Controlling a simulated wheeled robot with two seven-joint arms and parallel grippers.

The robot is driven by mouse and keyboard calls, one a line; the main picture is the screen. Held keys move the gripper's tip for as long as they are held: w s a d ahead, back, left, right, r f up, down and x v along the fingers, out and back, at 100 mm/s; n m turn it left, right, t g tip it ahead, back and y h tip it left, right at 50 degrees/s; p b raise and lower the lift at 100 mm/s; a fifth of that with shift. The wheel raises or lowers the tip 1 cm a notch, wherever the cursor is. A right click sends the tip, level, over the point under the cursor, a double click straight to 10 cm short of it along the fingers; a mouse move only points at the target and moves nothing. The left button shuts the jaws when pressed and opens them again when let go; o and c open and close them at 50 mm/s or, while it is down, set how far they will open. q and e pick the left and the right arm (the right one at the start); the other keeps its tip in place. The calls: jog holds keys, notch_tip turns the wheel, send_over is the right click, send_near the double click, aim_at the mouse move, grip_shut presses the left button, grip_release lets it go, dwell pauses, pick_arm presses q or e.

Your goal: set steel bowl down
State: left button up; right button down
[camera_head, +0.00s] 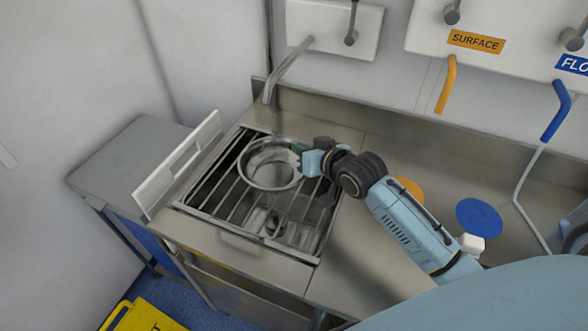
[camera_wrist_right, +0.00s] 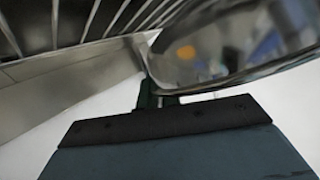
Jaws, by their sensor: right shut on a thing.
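A shiny steel bowl (camera_head: 271,183) is over the barred rack of the sink at the left of the steel counter. My right gripper (camera_head: 305,160) is shut on the bowl's right rim. In the right wrist view the bowl's curved wall (camera_wrist_right: 240,45) fills the upper right, and the gripper (camera_wrist_right: 160,95) meets its edge. The rack bars (camera_wrist_right: 85,20) show beside the bowl there. I cannot tell whether the bowl's base touches the bars. My left gripper is not in view.
A tap (camera_head: 287,68) stands behind the sink. A white panel (camera_head: 178,168) rises along the sink's left edge. An orange hose (camera_head: 447,85) and a blue one (camera_head: 556,110) hang over the counter at the right. A blue disc (camera_head: 479,219) lies on the counter.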

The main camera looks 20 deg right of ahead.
jog(key=shift+f, duration=1.3)
notch_tip(320, 180, down, 2)
jog(key=shift+f+b, duration=0.15)
jog(key=shift+b, duration=0.3)
jog(key=shift+f, duration=0.35)
jog(key=c, duration=1.6)
grip_release()
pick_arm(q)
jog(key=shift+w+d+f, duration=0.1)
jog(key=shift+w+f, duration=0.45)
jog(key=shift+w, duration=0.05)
